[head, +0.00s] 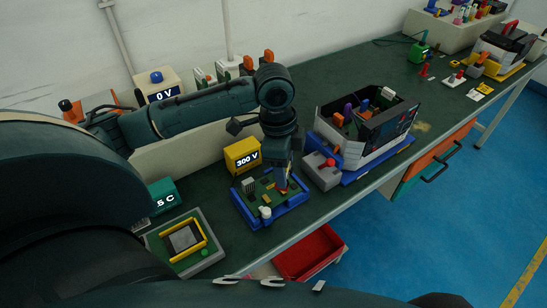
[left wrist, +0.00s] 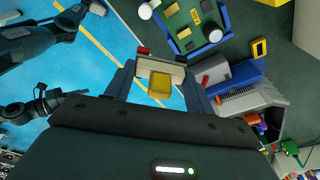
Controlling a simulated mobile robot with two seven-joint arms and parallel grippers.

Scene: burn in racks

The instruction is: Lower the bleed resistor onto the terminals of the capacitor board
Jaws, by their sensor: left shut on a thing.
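My left gripper (head: 283,184) points down over the capacitor board (head: 246,211), a green board in a blue frame on the bench. In the left wrist view my left gripper (left wrist: 161,84) is shut on a pale block with a yellow part, likely the bleed resistor (left wrist: 160,68). In the head view the gripper hides most of this block. The capacitor board (left wrist: 183,31) lies above and right of the held block in the left wrist view. I cannot tell whether the block touches the terminals.
A yellow 300 V box (head: 242,154) stands behind the board. A grey box with a red knob (head: 322,172) and a white-walled rack (head: 343,150) in a blue tray stand to the right. A red bin (head: 309,252) is below the bench's front edge.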

